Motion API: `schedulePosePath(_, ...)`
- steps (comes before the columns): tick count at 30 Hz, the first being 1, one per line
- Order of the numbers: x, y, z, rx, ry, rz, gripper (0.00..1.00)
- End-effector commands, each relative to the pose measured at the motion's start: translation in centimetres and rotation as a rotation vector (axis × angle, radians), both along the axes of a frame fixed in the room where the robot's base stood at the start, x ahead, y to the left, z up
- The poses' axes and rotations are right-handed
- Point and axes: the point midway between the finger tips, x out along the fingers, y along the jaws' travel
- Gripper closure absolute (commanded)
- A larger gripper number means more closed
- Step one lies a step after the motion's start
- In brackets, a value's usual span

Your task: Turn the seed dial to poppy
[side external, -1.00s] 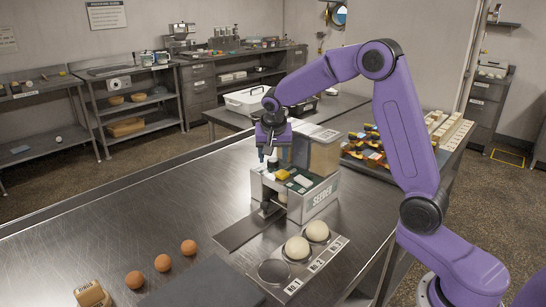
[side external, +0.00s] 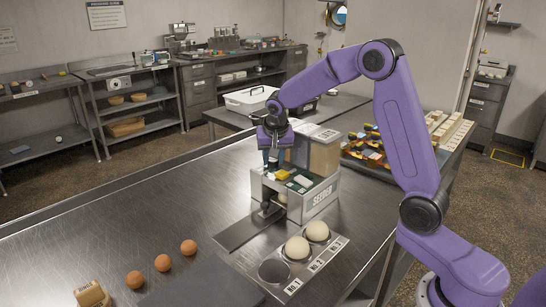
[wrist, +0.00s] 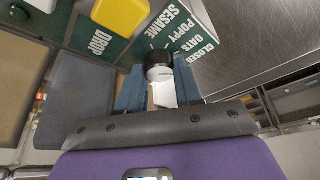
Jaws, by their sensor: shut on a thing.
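My gripper (wrist: 160,92) is shut on the dial, one blue finger on each side. Which word the dial points to I cannot tell. In the side view my gripper (side external: 270,163) points down at the seeder's left end and hides the dial.
A yellow button (wrist: 120,12) sits near the dial by a DROP label (wrist: 100,42). Two pale dough balls (side external: 297,248) rest on the numbered plate in front of the seeder. Several brown balls (side external: 163,263) lie front left.

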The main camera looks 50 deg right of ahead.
Motion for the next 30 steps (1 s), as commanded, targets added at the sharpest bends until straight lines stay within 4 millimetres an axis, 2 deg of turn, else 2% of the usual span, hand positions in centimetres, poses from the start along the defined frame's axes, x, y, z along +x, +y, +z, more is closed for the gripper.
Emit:
schedulePosePath(10, 0.0, 0.0, 0.1, -0.001, -0.002, 0.025, 0.96)
schedulePosePath(11, 0.0, 0.0, 0.1, -0.001, -0.002, 0.025, 0.62)
schedulePosePath(12, 0.0, 0.0, 0.1, -0.002, -0.001, 0.025, 0.49)
schedulePosePath(13, 0.0, 0.0, 0.1, -0.002, -0.001, 0.025, 0.42)
schedulePosePath(23, 0.0, 0.0, 0.2, -0.001, -0.002, 0.024, 0.42)
schedulePosePath(26, -0.2, 0.2, 0.9, -0.002, -0.004, 0.023, 0.42)
schedulePosePath(30, -0.9, 0.8, 3.0, 0.000, -0.006, 0.025, 0.42)
